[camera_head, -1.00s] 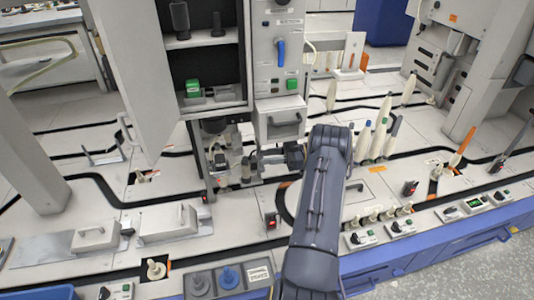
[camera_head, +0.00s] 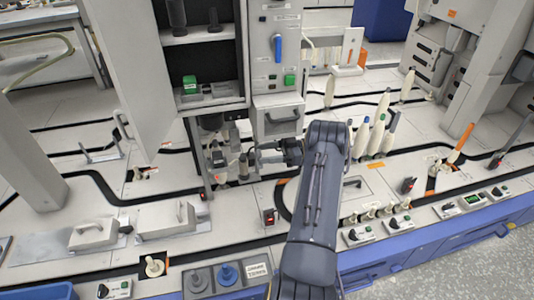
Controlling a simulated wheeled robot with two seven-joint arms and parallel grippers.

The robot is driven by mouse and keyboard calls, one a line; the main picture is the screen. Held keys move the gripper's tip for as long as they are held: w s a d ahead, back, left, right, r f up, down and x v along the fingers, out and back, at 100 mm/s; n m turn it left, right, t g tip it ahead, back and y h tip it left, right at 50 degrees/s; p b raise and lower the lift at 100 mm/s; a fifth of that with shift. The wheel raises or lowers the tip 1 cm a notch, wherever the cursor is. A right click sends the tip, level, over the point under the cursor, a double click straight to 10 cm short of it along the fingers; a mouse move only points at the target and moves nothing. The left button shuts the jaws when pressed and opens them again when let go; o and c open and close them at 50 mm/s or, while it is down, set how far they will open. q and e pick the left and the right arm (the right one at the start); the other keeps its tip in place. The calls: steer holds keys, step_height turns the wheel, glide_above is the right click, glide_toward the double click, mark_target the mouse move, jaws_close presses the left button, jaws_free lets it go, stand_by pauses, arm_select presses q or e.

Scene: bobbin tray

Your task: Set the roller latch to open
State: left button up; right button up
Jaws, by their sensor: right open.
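I cannot tell for sure which part is the roller latch, as no label is readable. A blue upright handle (camera_head: 277,48) is on the narrow front panel of the grey cabinet. My right gripper (camera_head: 259,154) is open, below the cabinet's small drawer (camera_head: 284,118) and beside dark and pale bobbin-like parts (camera_head: 244,167) in the bay under the cabinet. The small mechanism there is partly hidden by the gripper and too small to make out. I see nothing held between the fingers. My left gripper is not in view.
The cabinet door (camera_head: 128,75) stands open at the left. Several cream bobbins (camera_head: 376,134) stand right of my right arm. Grey blocks with handles (camera_head: 167,220) are at the front left. A control box with blue and grey knobs (camera_head: 228,275) is at the front edge.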

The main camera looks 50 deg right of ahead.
steer(key=p+v, duration=0.1)
steer(key=v, duration=0.6)
steer(key=shift+s+d, duration=0.25)
stand_by(0.4)
